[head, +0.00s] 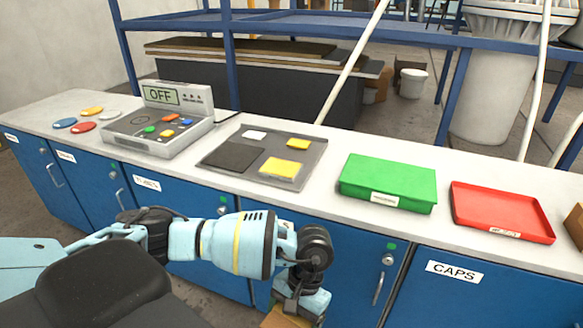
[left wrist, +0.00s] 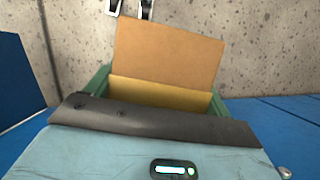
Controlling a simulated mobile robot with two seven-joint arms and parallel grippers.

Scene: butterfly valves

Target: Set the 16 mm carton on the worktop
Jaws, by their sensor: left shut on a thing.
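A brown carton (head: 284,318) shows at the bottom edge of the head view, mostly cut off by the frame. My left gripper (head: 300,300) is shut on it, in front of the blue cabinets and below the worktop's front edge. In the left wrist view the carton (left wrist: 168,58) stands between the green fingers of the left gripper (left wrist: 158,98), with its tan face towards the camera. I cannot read a size on it. The pale worktop (head: 330,150) runs across the head view. My right gripper is not in view.
On the worktop are a control box (head: 160,120) reading OFF, several coloured discs (head: 83,125), a grey tray (head: 315,150) with pads, a green box (head: 388,182) and a red tray (head: 500,212). Another brown box (head: 575,225) is at the right edge. Narrow bare strips lie between them.

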